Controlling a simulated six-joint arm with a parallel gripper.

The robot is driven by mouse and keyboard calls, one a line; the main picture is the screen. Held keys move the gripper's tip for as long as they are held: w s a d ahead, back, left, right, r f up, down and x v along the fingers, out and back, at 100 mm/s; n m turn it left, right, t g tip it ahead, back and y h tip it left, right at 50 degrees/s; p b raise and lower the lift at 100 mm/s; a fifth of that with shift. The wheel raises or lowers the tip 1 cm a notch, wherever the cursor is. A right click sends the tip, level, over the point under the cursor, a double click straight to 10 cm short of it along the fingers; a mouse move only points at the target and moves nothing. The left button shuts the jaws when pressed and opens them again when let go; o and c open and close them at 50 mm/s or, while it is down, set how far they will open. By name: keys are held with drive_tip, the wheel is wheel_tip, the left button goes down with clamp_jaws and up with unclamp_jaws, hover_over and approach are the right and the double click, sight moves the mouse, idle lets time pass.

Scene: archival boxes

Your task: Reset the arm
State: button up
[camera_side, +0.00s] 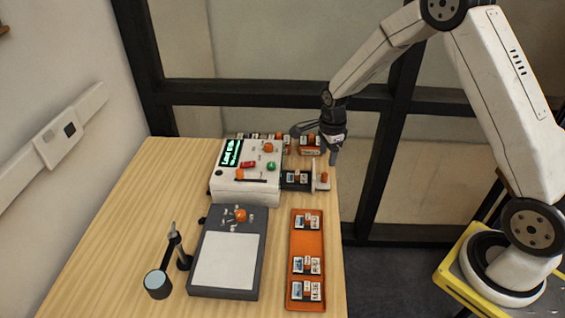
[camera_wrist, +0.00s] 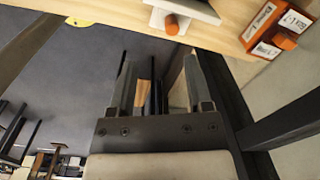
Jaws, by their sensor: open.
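My gripper (camera_side: 333,147) hangs at the far right edge of the wooden table in the side view, by the right end of the white machine. In the wrist view my gripper (camera_wrist: 158,85) has its two fingers apart with nothing held between them. The rest of my arm arches up and right to its base on a yellow-edged stand. The floor and dark frame bars show past the fingers in the wrist view.
A white machine (camera_side: 230,188) with a green display stands on the table (camera_side: 120,240). An orange tray (camera_side: 308,243) holds labelled boxes. A grey-framed pad (camera_side: 225,262) and a black stand with a round lens (camera_side: 158,284) are nearer. Dark window bars (camera_side: 385,160) rise behind.

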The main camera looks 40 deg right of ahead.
drive_tip(key=s+a+r+n+t, duration=0.1)
drive_tip(key=s+a+r+n, duration=0.3)
drive_tip(key=s+n, duration=0.5)
drive_tip(key=s+a+r+n+t, duration=0.1)
drive_tip(key=s+a+r+n, duration=0.3)
drive_tip(key=s+n, duration=0.4)
drive_tip(key=r+n, duration=0.1)
drive_tip(key=n, duration=0.4)
drive_tip(key=shift+s+a, duration=0.3)
drive_tip(key=shift+s, duration=0.1)
